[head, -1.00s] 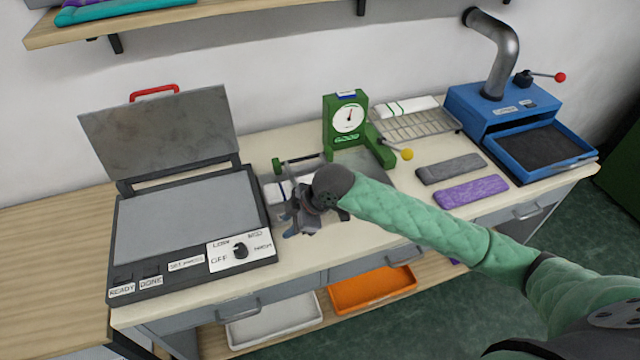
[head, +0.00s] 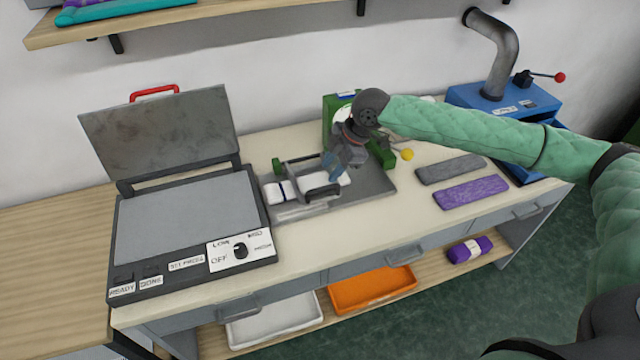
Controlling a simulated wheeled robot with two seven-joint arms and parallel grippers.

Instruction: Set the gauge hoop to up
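The green gauge (head: 328,112) stands at the back of the table, its dial mostly hidden behind my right gripper. A grey plate (head: 375,185) extends in front of it. The gauge hoop (head: 303,175), a thin grey frame with a dark grip (head: 322,193) at its front, lies low over the plate and a white piece of knit (head: 338,180). My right gripper (head: 335,168) is above the right part of the hoop, pointing down. Its fingers are small and partly hidden, so I cannot tell if they are open or touch the hoop. My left gripper is out of view.
A press with a raised lid (head: 165,130) stands at the left. A lever with a yellow ball (head: 407,154) is right of the gauge. Grey (head: 450,168) and purple (head: 470,192) knit strips lie to the right. A blue machine (head: 510,105) is partly behind my arm.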

